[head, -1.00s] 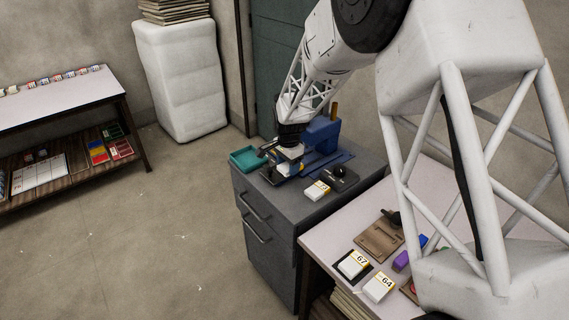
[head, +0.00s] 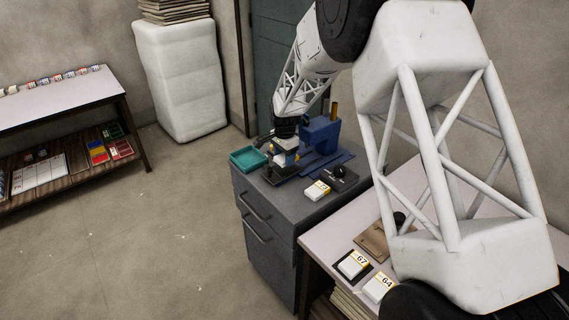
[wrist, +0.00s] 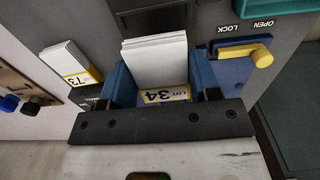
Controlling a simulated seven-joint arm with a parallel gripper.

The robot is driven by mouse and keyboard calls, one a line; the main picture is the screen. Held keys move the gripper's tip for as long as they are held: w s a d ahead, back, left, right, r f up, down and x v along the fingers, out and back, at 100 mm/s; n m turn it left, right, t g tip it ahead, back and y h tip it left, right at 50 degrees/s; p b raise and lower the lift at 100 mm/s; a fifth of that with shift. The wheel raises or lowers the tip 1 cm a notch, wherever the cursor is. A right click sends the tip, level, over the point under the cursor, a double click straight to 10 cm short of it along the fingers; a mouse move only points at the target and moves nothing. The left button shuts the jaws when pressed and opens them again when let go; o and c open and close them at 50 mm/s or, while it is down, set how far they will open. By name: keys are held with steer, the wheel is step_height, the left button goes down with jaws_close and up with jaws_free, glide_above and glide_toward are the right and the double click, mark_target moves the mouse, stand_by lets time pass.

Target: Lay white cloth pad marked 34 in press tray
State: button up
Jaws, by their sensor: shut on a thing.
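The white cloth pad (wrist: 155,62) has a yellow-edged label reading "LOT 34". In the wrist view it sits between the blue fingers of my gripper (wrist: 162,88), which is shut on it. In the head view my gripper (head: 286,150) is over the grey cabinet, beside the blue press (head: 321,135). A dark ridged tray (wrist: 150,18) shows just beyond the pad's far edge in the wrist view; the pad hides part of it. I cannot tell whether the pad touches it. A yellow lever (wrist: 261,55) lies on a blue plate by "OPEN" and "LOCK" lettering.
A teal tray (head: 249,159) stands at the cabinet's left back. A pad marked 73 (wrist: 66,62) lies left of my gripper in the wrist view. Pads marked 67 (head: 353,265) and 64 (head: 379,287) lie on the pale table (head: 315,245) at front.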

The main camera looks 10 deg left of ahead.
steer(key=shift+f, duration=1.65)
steer(key=shift+f, duration=0.1)
steer(key=o, duration=0.9)
step_height(320, 180, up, 12)
steer(key=shift+r, duration=0.1)
